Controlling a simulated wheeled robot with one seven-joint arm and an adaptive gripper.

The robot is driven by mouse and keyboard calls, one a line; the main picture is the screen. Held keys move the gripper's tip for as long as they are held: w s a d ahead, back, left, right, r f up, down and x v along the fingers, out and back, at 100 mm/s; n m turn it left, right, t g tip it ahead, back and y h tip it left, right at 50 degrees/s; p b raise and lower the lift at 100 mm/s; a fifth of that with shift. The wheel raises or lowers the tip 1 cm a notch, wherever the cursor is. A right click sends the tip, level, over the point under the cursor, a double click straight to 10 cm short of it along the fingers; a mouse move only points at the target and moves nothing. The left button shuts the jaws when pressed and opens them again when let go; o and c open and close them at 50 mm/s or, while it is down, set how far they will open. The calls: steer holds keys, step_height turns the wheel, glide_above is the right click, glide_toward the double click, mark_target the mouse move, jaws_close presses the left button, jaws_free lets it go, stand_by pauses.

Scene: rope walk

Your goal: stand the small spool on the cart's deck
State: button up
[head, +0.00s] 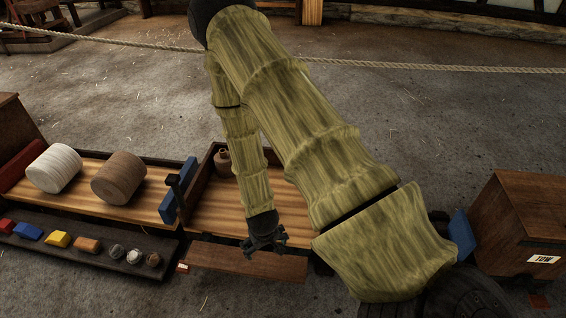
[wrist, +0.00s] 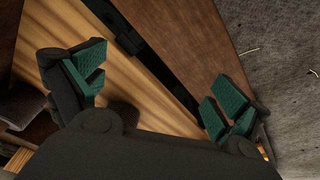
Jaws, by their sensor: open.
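My gripper (head: 265,240) hangs at the front edge of a light wooden deck (head: 205,205) with dark side boards. In the wrist view its green-padded fingers (wrist: 155,95) are spread wide with nothing between them. A small reddish-brown rounded object (head: 222,160) stands at the back left corner of this deck, partly behind my arm; I cannot tell whether it is a spool. A white roll (head: 54,168) and a brown roll (head: 118,178) lie on a second wooden deck (head: 80,195) to the left. I cannot pick out the small spool for certain.
A dark tray (head: 60,262) at front left holds several coloured blocks and small round pieces. A blue board (head: 178,190) stands between the decks. A brown plank (head: 225,262) lies in front. A box marked TOW (head: 520,225) stands right. A rope (head: 430,67) crosses behind.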

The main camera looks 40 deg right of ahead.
steer(key=s+a+f+n+g, duration=0.1)
steer(key=s+a, duration=0.4)
steer(key=s, duration=0.5)
steer(key=s+a+f+n+g+y, duration=0.1)
steer(key=s+a+f, duration=0.2)
steer(key=s, duration=0.8)
steer(key=shift+s+a+f+n+y, duration=0.3)
steer(key=shift+a+f, duration=0.05)
steer(key=shift+a, duration=0.6)
